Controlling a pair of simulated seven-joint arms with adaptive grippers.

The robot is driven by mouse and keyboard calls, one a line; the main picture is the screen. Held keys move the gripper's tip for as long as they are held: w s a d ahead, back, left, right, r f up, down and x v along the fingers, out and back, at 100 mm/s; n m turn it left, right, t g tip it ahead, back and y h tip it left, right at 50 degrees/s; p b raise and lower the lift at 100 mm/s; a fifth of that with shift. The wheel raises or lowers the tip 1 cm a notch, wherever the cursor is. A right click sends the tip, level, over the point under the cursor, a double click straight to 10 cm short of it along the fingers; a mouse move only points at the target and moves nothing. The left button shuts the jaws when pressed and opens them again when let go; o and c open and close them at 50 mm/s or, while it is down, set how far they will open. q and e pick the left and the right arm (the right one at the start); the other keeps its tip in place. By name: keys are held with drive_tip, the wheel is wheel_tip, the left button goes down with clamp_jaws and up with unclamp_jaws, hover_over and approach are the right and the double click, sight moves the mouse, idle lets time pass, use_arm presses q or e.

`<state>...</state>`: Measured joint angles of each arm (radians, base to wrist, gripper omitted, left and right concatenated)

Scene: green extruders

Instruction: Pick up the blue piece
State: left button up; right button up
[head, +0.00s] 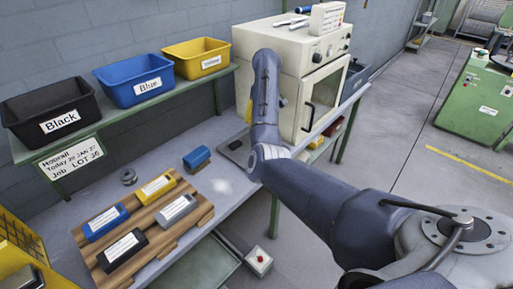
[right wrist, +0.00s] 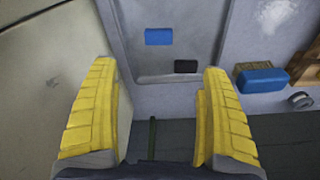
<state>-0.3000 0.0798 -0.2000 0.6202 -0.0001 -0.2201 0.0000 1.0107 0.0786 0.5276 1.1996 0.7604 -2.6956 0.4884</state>
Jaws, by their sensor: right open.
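A flat blue piece (right wrist: 159,37) lies on a grey tray (right wrist: 140,62) in the right wrist view, beyond my fingertips, with a small black piece (right wrist: 185,66) near it. In the head view the tray (head: 226,149) is partly behind my right arm, and this blue piece is hidden. A labelled blue piece (head: 105,222) lies on the wooden rack (head: 202,212). My right gripper (right wrist: 160,85) is open and empty. In the head view only a bit of its yellow finger (head: 247,112) shows beside the oven. My left gripper is not in view.
A blue block (head: 197,158) stands on the table between rack and tray. Black (head: 50,112), blue (head: 137,80) and yellow (head: 197,58) bins stand on the shelf above. A cream oven (head: 285,70) is close by my right arm.

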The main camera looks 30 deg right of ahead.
drive_tip(key=f, duration=0.5)
drive_tip(key=w+f, duration=0.1)
drive_tip(key=f, duration=0.5)
drive_tip(key=w+f, duration=0.1)
drive_tip(key=f, duration=0.4)
drive_tip(key=shift+f, duration=0.15)
drive_tip(key=c, duration=1.2)
